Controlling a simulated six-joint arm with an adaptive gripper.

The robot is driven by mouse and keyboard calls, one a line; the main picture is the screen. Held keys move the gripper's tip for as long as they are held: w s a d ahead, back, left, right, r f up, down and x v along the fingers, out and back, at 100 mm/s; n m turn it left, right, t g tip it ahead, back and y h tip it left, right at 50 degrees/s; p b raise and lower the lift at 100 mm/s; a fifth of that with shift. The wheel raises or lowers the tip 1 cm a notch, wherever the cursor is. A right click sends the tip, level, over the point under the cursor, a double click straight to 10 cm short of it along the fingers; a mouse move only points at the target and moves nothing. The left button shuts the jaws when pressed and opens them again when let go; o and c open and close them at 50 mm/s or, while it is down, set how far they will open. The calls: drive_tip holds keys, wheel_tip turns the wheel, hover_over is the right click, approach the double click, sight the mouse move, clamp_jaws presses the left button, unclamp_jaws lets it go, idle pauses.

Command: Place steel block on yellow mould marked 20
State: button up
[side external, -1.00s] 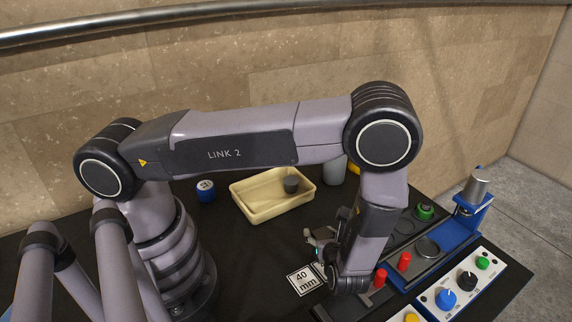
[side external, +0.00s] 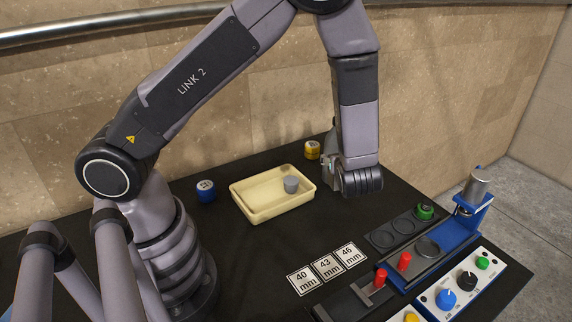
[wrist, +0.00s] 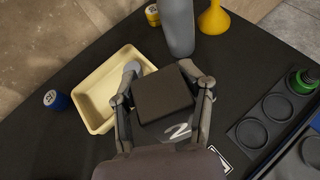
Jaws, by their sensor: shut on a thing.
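My gripper (wrist: 163,82) is raised above the table, right of the tray. Its fingers stand apart on either side of a dark, square-faced block (wrist: 163,94), which I take to be the steel block. The block is hidden behind my wrist in the side view. A yellow mould (side external: 312,150) with a pale label stands behind the tray, left of my gripper. It also shows at the top of the wrist view (wrist: 152,14). Its number is too small to read.
A cream tray (side external: 262,213) holds a grey cylinder (side external: 291,184). A blue mould (side external: 205,190) stands left of it. A tall grey cylinder (wrist: 178,25) and a yellow funnel-shaped thing (wrist: 213,19) stand beyond my gripper. Size cards (side external: 328,267) and the blue press (side external: 466,222) are at the right.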

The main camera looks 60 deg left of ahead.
wheel_tip(320, 180, up, 3)
drive_tip(key=w+a+t, duration=0.1)
drive_tip(key=w+a, duration=0.1)
drive_tip(key=s+d+f+n+g+y, duration=0.1)
drive_tip(key=s+d+f+g, duration=0.1)
drive_tip(key=s+d+f, duration=0.4)
wheel_tip(320, 180, down, 3)
drive_tip(key=shift+s+r+n, duration=0.1)
drive_tip(key=shift+s+n, duration=0.3)
drive_tip(key=shift+s, duration=0.7)
drive_tip(key=shift+f, duration=4.8)
drive_tip(key=shift+f+g, duration=0.1)
drive_tip(key=shift+g, duration=0.2)
drive_tip(key=o, duration=1.3)
drive_tip(key=shift+f, duration=0.1)
